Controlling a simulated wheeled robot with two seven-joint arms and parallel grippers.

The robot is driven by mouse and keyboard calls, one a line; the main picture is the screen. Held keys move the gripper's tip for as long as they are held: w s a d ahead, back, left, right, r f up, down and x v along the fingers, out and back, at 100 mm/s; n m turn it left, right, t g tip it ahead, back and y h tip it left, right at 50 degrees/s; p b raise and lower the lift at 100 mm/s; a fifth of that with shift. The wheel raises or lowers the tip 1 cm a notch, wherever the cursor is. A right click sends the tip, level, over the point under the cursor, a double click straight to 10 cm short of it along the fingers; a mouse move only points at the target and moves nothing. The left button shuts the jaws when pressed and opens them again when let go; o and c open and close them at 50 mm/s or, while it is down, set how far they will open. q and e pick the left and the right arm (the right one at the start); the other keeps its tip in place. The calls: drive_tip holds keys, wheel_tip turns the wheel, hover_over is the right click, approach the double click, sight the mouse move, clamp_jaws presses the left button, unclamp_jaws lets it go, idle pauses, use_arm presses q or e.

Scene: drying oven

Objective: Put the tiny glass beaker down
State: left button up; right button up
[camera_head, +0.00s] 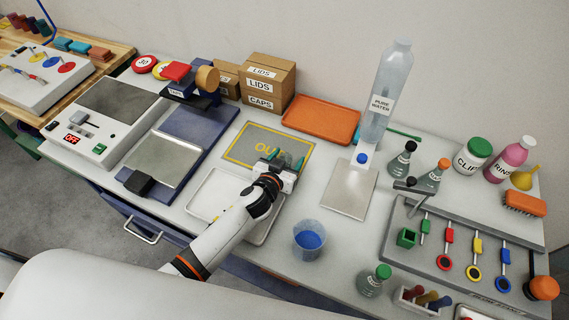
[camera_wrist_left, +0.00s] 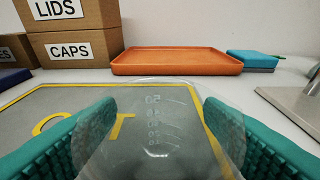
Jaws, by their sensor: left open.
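The tiny glass beaker (camera_wrist_left: 155,125) is clear, with faint white graduation marks, and shows between the fingers in the left wrist view. It appears upright over the grey OUT mat (camera_head: 243,146), whose yellow border shows through the glass. I cannot tell exactly whether its base rests on the mat. My left gripper (camera_head: 286,160) has green pads and is open, with one pad on each side of the beaker. Its fingers are low at the mat's right front part. In the head view the beaker is hard to make out behind the gripper. My right gripper is not in view.
An orange tray (camera_head: 320,119) and LIDS and CAPS boxes (camera_head: 268,83) stand behind the mat. A white tray (camera_head: 212,194) lies in front, under my left arm. A blue-filled cup (camera_head: 309,240) stands front right. A PURE WATER bottle (camera_head: 385,92) stands to the right.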

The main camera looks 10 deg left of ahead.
use_arm(q)
drive_tip(key=c, duration=1.1)
drive_tip(key=shift+r, duration=0.1)
